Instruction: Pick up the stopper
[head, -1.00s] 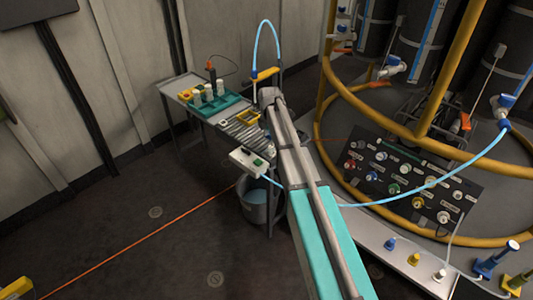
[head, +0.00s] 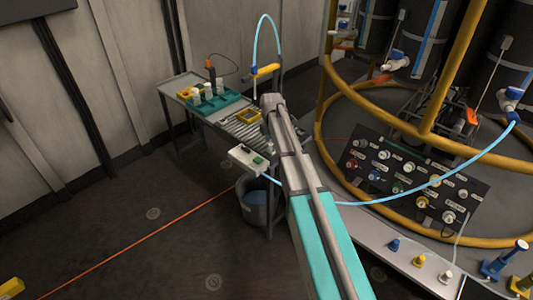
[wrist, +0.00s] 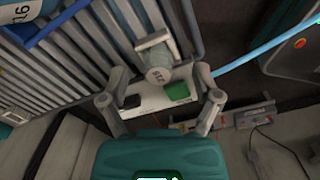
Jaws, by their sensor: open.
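A pale grey piece with a round, marked end (wrist: 158,74) lies on the slatted rack in the wrist view. It looks like the stopper, but I cannot be sure. My gripper (wrist: 161,80) is open, with one finger on either side of this piece and a gap to each. Nothing is held. In the head view my arm hides the gripper and the piece. Small stopper-like pegs also stand on the white ledge at the lower right: a blue one (head: 394,244), a yellow one (head: 419,260) and a white one (head: 445,278).
A white switch box (head: 247,158) with a green button hangs at the rack's near edge, above a bucket (head: 258,203). A teal tray (head: 217,103) of white bottles stands behind the rack. A blue hose (head: 440,180) crosses right, before the socket panel (head: 400,170).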

